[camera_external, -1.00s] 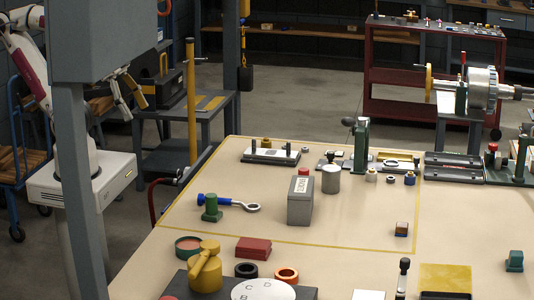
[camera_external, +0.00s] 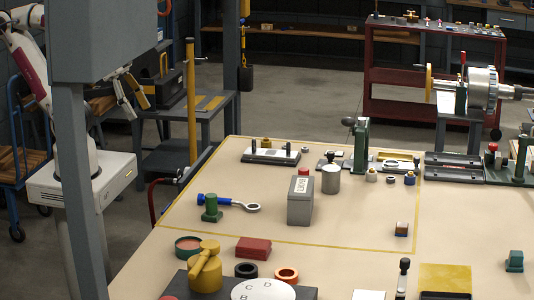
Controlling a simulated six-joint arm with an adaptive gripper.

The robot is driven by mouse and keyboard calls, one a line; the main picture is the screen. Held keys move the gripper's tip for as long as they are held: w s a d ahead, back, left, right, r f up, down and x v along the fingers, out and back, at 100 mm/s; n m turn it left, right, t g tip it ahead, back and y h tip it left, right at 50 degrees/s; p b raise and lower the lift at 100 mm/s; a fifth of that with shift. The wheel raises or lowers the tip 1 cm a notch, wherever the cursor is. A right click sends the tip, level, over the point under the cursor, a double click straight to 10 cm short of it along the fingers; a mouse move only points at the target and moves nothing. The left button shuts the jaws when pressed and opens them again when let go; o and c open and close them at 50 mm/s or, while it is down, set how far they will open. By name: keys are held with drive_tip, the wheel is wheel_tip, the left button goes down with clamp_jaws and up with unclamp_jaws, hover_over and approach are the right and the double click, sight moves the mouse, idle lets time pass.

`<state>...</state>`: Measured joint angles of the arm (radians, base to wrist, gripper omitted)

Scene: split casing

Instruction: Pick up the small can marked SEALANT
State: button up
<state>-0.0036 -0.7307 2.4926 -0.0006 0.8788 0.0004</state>
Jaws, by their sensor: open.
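A grey rectangular can (camera_external: 300,205) with a red cap (camera_external: 304,172) stands upright near the middle of the tan table. It has a pale label with upright lettering, too small to read for certain. My gripper (camera_external: 134,98) is at the upper left, beyond the table's left edge and well away from the can. It is open, with nothing seen between its fingers. A grey post hides part of my arm.
A grey cylinder (camera_external: 331,180) with a dark top stands close behind the can, to its right. A green stand with a blue-handled wrench (camera_external: 235,205) lies to its left. A green press (camera_external: 361,145) stands behind.

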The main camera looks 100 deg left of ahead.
drive_tip(key=w+a+f+n+t, duration=0.1)
drive_tip(key=w+a, duration=0.2)
drive_tip(key=w, duration=0.7)
drive_tip(key=w+a+f+t+y, duration=0.1)
drive_tip(key=w+a+t, duration=0.1)
drive_tip(key=w, duration=0.9)
drive_tip(key=w+a+f+n+t, duration=0.1)
drive_tip(key=w+a+f, duration=0.15)
drive_tip(key=w, duration=0.75)
drive_tip(key=w+a+f+t+y, duration=0.1)
drive_tip(key=w+a+f+y, duration=0.1)
drive_tip(key=w+a+f, duration=0.65)
drive_tip(key=n+t+y, duration=0.1)
drive_tip(key=n+t, duration=0.1)
approach(332, 175)
drive_tip(key=a, duration=0.1)
drive_tip(key=w+a+f, duration=0.1)
drive_tip(key=shift+w+a+f, duration=0.2)
drive_tip(key=shift+a, duration=0.2)
drive_tip(key=shift+w+a+f, duration=0.1)
drive_tip(key=shift+a+f, duration=0.25)
drive_tip(key=shift+f, duration=0.2)
drive_tip(key=shift+w, duration=0.1)
drive_tip(key=shift+x, duration=1.25)
drive_tip(key=shift+a, duration=0.1)
drive_tip(key=shift+x, duration=2.5)
